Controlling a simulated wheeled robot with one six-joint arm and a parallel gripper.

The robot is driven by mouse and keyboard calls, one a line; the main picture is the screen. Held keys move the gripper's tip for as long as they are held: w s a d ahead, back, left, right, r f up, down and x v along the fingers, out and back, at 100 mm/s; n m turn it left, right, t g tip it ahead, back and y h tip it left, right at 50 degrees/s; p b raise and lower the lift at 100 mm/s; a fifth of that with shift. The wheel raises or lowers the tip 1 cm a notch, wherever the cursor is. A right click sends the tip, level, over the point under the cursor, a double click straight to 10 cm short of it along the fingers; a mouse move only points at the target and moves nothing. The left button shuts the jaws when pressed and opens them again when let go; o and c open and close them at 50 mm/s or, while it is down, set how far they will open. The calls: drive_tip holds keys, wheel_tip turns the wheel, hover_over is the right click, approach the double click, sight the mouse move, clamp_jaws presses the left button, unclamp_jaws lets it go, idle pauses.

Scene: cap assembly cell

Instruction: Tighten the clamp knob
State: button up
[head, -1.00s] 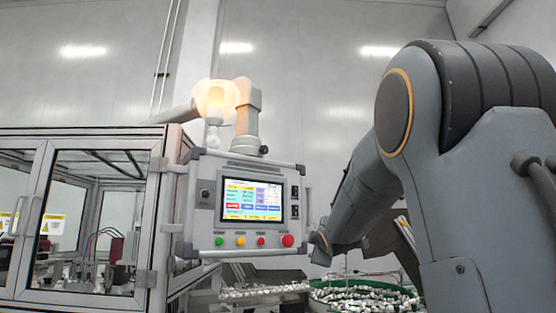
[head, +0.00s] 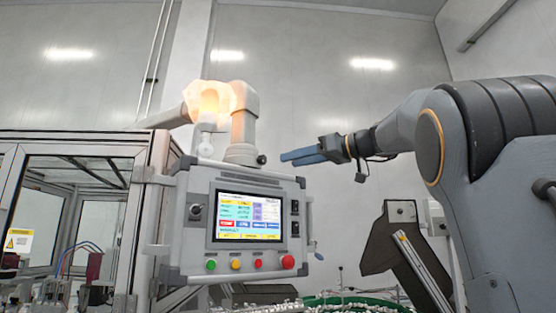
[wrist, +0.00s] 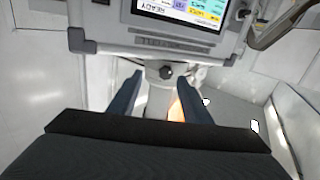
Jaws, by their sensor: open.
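The clamp knob (head: 262,159) is a small dark knob on the pale support joint just above the control panel (head: 247,218). In the wrist view the knob (wrist: 166,73) shows between my two fingers, below the upside-down panel (wrist: 176,42). My gripper (head: 284,157) comes level from the right in the head view, its blue fingertips a little right of the knob. In the wrist view my gripper (wrist: 158,79) has its fingers apart, one on each side of the knob, with nothing held. I cannot tell the exact gap in depth.
A glowing lamp-like dome (head: 210,100) and a pale bent support arm (head: 243,112) stand above the panel. A framed glass enclosure (head: 75,145) is at left. A dark chute (head: 398,240) and a green-rimmed bowl (head: 355,300) of small parts are lower right.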

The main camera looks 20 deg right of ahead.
sight(264, 160)
drive_tip(key=shift+n+y, duration=0.3)
drive_tip(key=shift+y, duration=0.2)
drive_tip(key=w+a+p, duration=0.1)
drive_tip(key=a, duration=0.1)
drive_tip(key=w+a+r+p, duration=0.1)
drive_tip(key=w+a+p, duration=0.1)
drive_tip(key=a, duration=0.1)
drive_tip(key=shift+w+a+r, duration=0.2)
drive_tip(key=shift+w+a, duration=0.15)
drive_tip(key=shift+w, duration=0.05)
drive_tip(key=shift+w+a+f+p, duration=0.15)
drive_tip(key=shift+w+a+p, duration=0.25)
drive_tip(key=shift+w, duration=0.1)
